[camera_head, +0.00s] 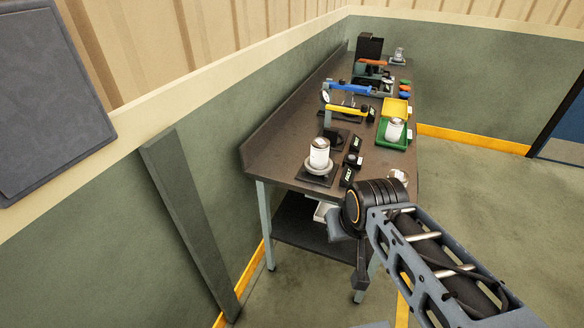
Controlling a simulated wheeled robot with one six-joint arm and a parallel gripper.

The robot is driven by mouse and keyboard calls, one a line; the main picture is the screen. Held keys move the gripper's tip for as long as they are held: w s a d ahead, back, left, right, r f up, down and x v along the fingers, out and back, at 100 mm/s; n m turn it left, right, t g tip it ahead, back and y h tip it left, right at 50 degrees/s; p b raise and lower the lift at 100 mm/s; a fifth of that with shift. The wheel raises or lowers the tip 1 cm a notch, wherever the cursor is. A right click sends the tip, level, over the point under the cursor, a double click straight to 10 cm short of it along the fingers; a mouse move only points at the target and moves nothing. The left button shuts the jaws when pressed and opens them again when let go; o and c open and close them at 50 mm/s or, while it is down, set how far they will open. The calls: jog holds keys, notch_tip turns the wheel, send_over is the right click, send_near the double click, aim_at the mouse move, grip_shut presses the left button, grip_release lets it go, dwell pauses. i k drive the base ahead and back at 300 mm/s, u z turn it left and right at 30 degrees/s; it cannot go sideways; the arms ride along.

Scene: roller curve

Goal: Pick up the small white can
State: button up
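A white can with a silvery domed top (319,156) stands upright on a dark square plate (314,180) near the table's close end. Another white can (394,130) is in a green open box (382,141) to its right. A smaller whitish round item (399,175) is at the right table edge, partly hidden by my arm. A small pale can-like item (399,55) stands at the far end. I cannot tell which one is the small can. My gripper (361,272) seems to be the dark part below the black joint, in front of the table; its fingers are unclear.
The dark table (275,148) runs along the green wall. Yellow and blue tools (346,112), black blocks (349,170) and a yellow box lid (396,107) crowd its top. A grey panel (185,215) leans at the wall. The floor at right is clear.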

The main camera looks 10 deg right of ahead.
aim_at(320, 146)
jog(key=u, duration=0.7)
jog(key=k, duration=0.95)
jog(key=u, duration=0.8)
jog(key=i, duration=1.05)
jog(key=z, duration=0.9)
jog(key=i, duration=1)
jog(key=z, duration=0.95)
jog(key=i, duration=0.2)
jog(key=z, duration=0.3)
